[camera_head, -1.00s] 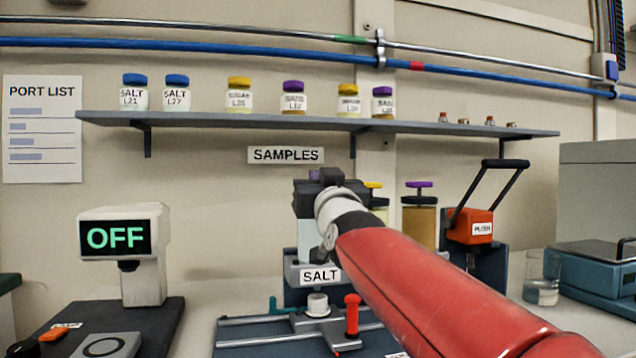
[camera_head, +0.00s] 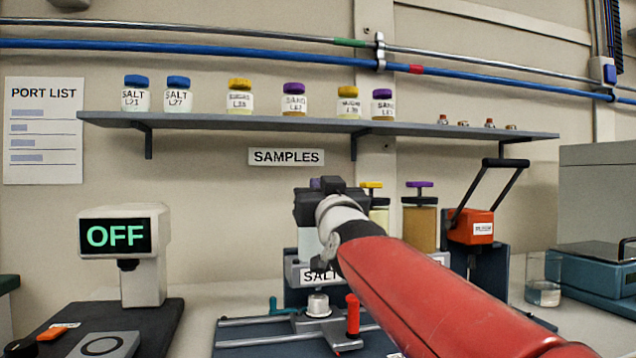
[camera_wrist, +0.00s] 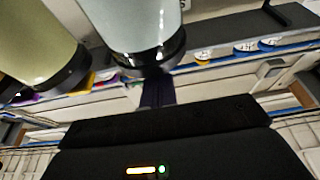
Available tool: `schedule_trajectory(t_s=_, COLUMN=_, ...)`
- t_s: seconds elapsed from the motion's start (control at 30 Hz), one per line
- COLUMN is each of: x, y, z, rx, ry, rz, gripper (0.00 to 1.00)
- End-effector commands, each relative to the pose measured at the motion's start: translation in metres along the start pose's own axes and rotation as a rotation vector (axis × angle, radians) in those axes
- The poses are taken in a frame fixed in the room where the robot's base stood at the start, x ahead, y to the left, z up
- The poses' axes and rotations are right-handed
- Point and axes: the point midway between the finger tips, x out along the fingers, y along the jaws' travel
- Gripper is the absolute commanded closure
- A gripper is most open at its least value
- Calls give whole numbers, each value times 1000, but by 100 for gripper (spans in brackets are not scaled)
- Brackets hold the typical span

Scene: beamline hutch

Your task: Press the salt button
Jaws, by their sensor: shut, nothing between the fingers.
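The SALT label (camera_head: 308,276) is on the front of a dispenser at the middle of the bench in the head view. My arm covers its right end. A pale clear hopper (camera_head: 308,243) stands above it, mostly behind my wrist; in the wrist view a clear cylinder with a dark base (camera_wrist: 135,28) is close by. The salt button cannot be made out. My gripper (camera_head: 322,190) is dark, shut and empty, in front of the hopper's upper part. Its tips are hidden in the head view, and I cannot tell whether it touches anything. Its black body (camera_wrist: 165,140) fills the lower wrist view.
A small silvery cup (camera_head: 318,304) sits on a railed stage below the label, beside a red handle (camera_head: 353,314). Yellow- and purple-topped hoppers (camera_head: 420,227) and an orange press (camera_head: 470,227) stand right. A display (camera_head: 115,237) reads OFF at left. A jar shelf (camera_head: 250,120) runs above.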

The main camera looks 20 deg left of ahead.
Motion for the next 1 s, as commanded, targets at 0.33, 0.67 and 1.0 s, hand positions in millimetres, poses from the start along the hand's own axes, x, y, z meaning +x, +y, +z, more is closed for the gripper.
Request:
schedule_trajectory(t_s=0.33, x=-36, y=9, z=-35, rx=5, ry=5, rz=1, gripper=100)
schedule_trajectory(t_s=0.67, x=-89, y=9, z=-35, rx=0, ry=6, rz=3, gripper=100)
schedule_trajectory(t_s=1.0, x=-95, y=8, z=-36, rx=0, ry=7, rz=2, gripper=100)
